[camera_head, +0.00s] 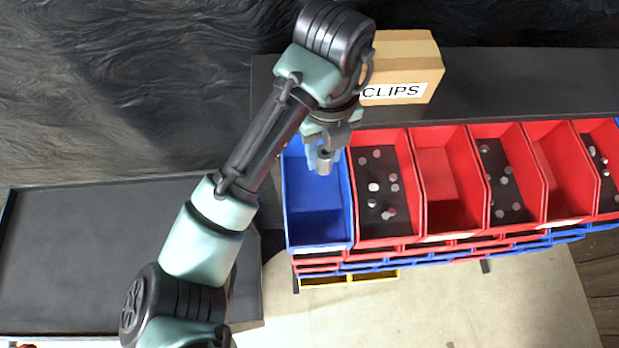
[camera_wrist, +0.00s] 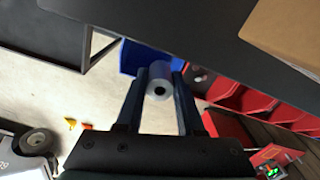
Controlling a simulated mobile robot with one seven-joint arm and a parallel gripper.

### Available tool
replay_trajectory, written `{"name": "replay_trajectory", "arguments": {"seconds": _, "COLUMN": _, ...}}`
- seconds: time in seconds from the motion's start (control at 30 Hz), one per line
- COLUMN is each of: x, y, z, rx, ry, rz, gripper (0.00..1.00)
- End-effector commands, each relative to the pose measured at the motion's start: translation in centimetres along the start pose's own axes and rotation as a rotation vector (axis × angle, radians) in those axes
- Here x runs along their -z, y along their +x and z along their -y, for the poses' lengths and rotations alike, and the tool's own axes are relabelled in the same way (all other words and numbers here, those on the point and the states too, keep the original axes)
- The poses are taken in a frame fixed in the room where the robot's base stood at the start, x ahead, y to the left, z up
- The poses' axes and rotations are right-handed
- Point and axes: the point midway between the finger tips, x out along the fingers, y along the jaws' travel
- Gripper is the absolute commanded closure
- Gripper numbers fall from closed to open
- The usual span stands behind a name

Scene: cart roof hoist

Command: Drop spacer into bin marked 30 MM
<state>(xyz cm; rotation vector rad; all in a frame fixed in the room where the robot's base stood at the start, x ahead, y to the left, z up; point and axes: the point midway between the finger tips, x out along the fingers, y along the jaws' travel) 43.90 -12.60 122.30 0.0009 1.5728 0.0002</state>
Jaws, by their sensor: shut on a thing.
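My gripper (camera_head: 322,138) is shut on a spacer. The spacer is a grey cylinder with a dark hole in its end; it shows between the two fingers in the wrist view (camera_wrist: 159,82) and as a small grey piece in the head view (camera_head: 324,160). In the head view the gripper and spacer appear over the back part of a blue bin (camera_head: 318,218), whose visible floor is empty. The blue bin also shows behind the fingers in the wrist view (camera_wrist: 146,60). No 30 MM label is readable in either view.
Red bins stand in a row to the right; the nearest red bin (camera_head: 384,222) holds several small pieces, and the red bin beside it (camera_head: 440,176) looks empty. A cardboard box marked CLIPS (camera_head: 406,60) sits on the dark shelf behind. A dark table (camera_head: 90,260) lies at left.

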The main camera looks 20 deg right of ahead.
Motion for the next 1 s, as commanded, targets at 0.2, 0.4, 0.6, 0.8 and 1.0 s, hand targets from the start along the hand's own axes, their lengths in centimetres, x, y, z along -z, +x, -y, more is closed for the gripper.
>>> {"name": "replay_trajectory", "arguments": {"seconds": 0.2, "x": 0.0, "y": 2.8, "z": 0.0, "rx": 0.0, "ry": -0.004, "rz": 0.001, "gripper": 1.0}}
{"name": "replay_trajectory", "arguments": {"seconds": 0.4, "x": 0.0, "y": 5.0, "z": 0.0, "rx": 0.0, "ry": -0.006, "rz": 0.0, "gripper": 1.0}}
{"name": "replay_trajectory", "arguments": {"seconds": 0.6, "x": 0.0, "y": 5.5, "z": 0.0, "rx": 0.0, "ry": -0.006, "rz": 0.001, "gripper": 1.0}}
{"name": "replay_trajectory", "arguments": {"seconds": 0.8, "x": 0.0, "y": 5.4, "z": 0.0, "rx": 0.0, "ry": -0.006, "rz": 0.001, "gripper": 0.6}}
{"name": "replay_trajectory", "arguments": {"seconds": 1.0, "x": 0.0, "y": 5.4, "z": 0.0, "rx": 0.0, "ry": -0.006, "rz": 0.001, "gripper": 0.28}}
